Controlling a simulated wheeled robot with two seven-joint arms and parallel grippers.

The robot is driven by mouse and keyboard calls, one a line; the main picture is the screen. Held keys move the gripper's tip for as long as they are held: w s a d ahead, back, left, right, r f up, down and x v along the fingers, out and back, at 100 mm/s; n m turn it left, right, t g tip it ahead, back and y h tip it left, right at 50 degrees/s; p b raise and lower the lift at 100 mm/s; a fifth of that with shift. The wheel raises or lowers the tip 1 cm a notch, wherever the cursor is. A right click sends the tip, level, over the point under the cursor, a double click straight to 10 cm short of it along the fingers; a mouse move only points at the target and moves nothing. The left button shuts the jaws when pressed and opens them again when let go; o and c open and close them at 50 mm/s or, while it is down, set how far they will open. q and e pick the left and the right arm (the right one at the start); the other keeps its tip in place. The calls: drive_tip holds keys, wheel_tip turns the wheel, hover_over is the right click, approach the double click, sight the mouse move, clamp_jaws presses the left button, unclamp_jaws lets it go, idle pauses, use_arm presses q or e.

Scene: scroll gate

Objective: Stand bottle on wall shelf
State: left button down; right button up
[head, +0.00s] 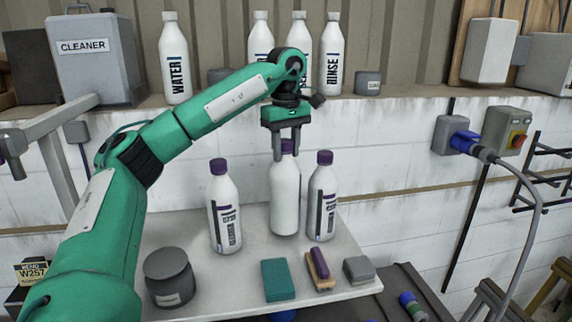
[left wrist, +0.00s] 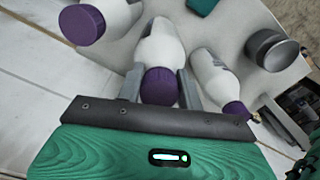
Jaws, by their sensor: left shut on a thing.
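My left gripper (head: 287,150) is shut on the purple-capped neck of a white bottle (head: 285,195), which hangs or stands upright at the table's back edge. I cannot tell whether its base touches the table. The left wrist view shows this bottle (left wrist: 161,48) between the two fingers. Two similar purple-capped bottles stand beside it, one on the left (head: 225,210) and one on the right (head: 322,200). The wall shelf (head: 420,96) is a ledge behind and above, holding several white-capped bottles. My right gripper is not in view.
The white table (head: 215,280) also holds a dark grey jar (head: 169,277), a teal block (head: 278,280), a brush (head: 318,265) and a grey block (head: 358,269). On the shelf stand a CLEANER canister (head: 95,65), WATER bottle (head: 175,65), RINSE bottle (head: 331,55) and small grey tub (head: 367,83). Shelf room shows right of the tub.

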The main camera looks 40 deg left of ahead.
sight(286, 156)
use_arm(q)
drive_tip(key=shift+d+f, duration=0.1)
drive_tip(key=shift+f, duration=1.75)
drive_tip(key=shift+s, duration=0.1)
drive_tip(key=c, duration=0.9)
unclamp_jaws()
drive_tip(key=shift+o, duration=0.2)
drive_tip(key=shift+r, duration=0.1)
drive_tip(key=shift+r+p, duration=0.45)
drive_tip(key=shift+r, duration=5.5)
drive_tip(key=shift+f, duration=0.15)
